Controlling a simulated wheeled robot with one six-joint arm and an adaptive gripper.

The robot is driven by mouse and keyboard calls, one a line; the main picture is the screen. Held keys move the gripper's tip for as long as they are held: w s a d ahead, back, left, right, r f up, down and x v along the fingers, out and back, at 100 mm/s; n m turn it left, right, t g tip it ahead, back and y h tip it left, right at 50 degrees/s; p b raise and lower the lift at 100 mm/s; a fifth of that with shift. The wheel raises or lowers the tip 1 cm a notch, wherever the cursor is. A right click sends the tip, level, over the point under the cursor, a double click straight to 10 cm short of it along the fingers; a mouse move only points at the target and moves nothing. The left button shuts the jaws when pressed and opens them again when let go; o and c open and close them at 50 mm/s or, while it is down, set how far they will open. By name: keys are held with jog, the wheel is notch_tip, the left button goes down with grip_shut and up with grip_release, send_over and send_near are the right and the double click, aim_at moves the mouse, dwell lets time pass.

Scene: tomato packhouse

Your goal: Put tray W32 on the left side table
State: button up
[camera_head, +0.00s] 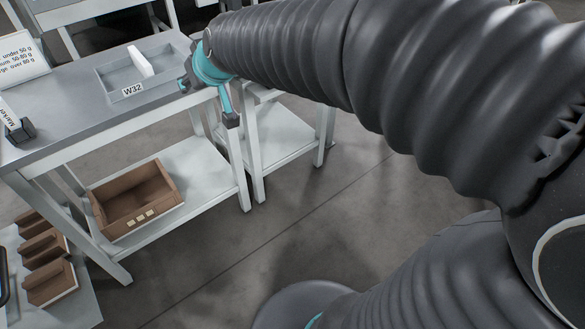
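Tray W32 (107,84) is a shallow grey tray with a "W32" label on its front wall. It lies flat on the grey top of a white-legged table at the left, with a white upright piece (139,61) inside it. My gripper (207,101), teal with dark tips, is at the tray's right end. Its fingers look spread apart, one near the tray's right wall and the other hanging past the table edge. Nothing is visible between them. My arm hides part of the view behind; whether a finger touches the tray is unclear.
A size sign (20,55) and a marker holder (17,127) stand on the table's left. A brown crate (168,203) sits on the lower shelf. A smaller white table (285,146) adjoins at right. Brown boxes (48,280) stand at lower left. The middle floor is clear.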

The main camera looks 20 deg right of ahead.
jog(key=s+d+f+m+g+h, duration=0.1)
jog(key=s+d+f, duration=0.1)
jog(key=s, duration=0.6)
jog(key=s+d+f+g+h, duration=0.1)
jog(key=s+d+f+g, duration=0.1)
jog(key=s+d, duration=0.3)
jog(key=s+d+f+m+g+h, duration=0.1)
jog(key=s+d+f, duration=0.3)
jog(key=s, duration=0.7)
jog(key=shift+s+m, duration=0.25)
jog(key=shift+m, duration=0.05)
